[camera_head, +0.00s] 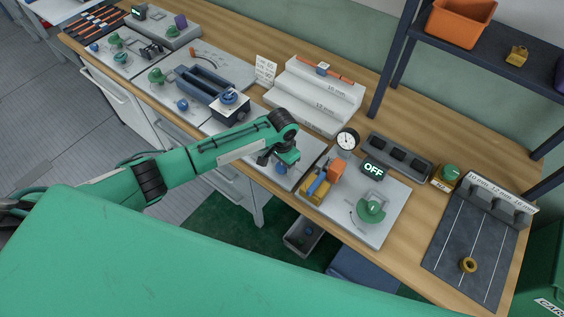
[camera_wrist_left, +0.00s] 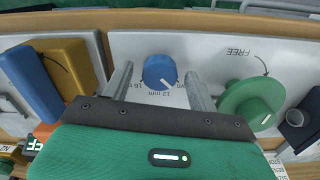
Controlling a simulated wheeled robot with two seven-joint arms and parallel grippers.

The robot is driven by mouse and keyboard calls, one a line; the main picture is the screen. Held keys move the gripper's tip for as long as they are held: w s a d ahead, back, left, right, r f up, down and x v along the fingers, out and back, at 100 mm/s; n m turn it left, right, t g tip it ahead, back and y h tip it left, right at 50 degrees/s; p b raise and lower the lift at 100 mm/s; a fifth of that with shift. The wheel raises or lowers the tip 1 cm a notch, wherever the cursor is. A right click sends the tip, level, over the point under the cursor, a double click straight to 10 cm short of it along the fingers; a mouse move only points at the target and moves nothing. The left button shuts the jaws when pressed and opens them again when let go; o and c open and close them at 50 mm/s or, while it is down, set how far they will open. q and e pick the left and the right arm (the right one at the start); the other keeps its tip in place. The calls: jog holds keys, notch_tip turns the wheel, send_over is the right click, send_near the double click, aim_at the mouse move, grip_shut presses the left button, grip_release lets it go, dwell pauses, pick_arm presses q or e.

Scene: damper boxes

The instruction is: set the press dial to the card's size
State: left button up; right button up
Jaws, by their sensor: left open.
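The press dial is a round blue knob (camera_wrist_left: 157,69) with a white pointer line, on a pale plate. Upside-down size marks beside it include "12 mm" and part of a "16"; the pointer slants toward the "12 mm" side. It also shows partly in the head view (camera_head: 281,169), under my left gripper (camera_head: 279,162). In the left wrist view my left gripper (camera_wrist_left: 159,76) is open, one finger on each side of the dial; I cannot tell whether they touch it. A white card (camera_head: 265,69) stands at the bench back; its print is too small to read. My right gripper is out of view.
A green knob (camera_wrist_left: 250,104) marked "FREE" is close right of the dial in the wrist view. A blue handle (camera_wrist_left: 37,88) and yellow block (camera_wrist_left: 68,68) are at left. A stepped white rack (camera_head: 318,96) and a gauge (camera_head: 347,139) stand behind the arm.

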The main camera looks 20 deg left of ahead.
pick_arm(q)
jog(key=c, duration=1)
jog(key=shift+r+m, duration=0.1)
jog(key=shift+m, duration=0.2)
jog(key=m+p, duration=0.1)
jog(key=m, duration=0.1)
jog(key=shift+m, duration=0.3)
jog(key=m+p, duration=0.1)
jog(key=m, duration=0.2)
jog(key=shift+m, duration=0.3)
jog(key=m, duration=1.1)
